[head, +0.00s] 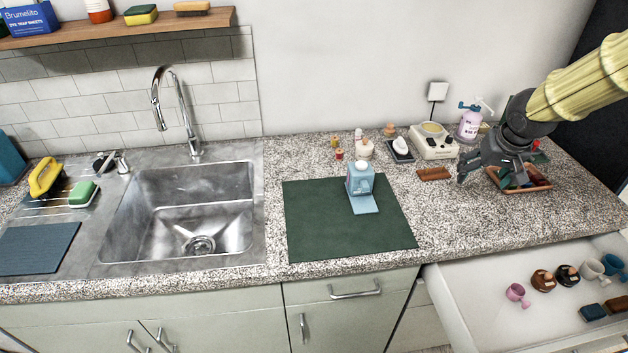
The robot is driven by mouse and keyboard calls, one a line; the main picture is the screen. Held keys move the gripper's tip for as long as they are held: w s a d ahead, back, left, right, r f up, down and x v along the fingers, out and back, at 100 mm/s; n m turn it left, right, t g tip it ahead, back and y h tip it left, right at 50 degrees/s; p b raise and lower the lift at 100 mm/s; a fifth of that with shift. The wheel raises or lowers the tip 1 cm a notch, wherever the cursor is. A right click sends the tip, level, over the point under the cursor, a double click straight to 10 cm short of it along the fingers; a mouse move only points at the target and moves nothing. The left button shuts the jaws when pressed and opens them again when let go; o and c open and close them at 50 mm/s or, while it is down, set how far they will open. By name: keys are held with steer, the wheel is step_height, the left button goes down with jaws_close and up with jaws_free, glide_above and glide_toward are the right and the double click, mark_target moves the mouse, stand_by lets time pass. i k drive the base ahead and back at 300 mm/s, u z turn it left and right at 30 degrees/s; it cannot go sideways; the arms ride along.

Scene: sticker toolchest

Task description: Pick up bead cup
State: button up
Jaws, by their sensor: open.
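My gripper (484,176) hangs over the right part of the counter, open and pointing down, with nothing seen between its fingers. It is above or just left of a shallow brown tray (537,189) of coloured items, which it partly hides. Several small cups stand in the open drawer at lower right, well below and in front of my gripper. I cannot tell which thing is the bead cup.
A green mat (330,236) holds a blue dispenser (360,181). Behind my gripper stand a white warmer (433,142) and a lilac pump bottle (469,124). A brown block (434,174) lies left of it. The open drawer (490,325) juts out. Front right counter is clear.

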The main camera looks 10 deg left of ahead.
mark_target(515, 292)
steer(key=z, duration=1.1)
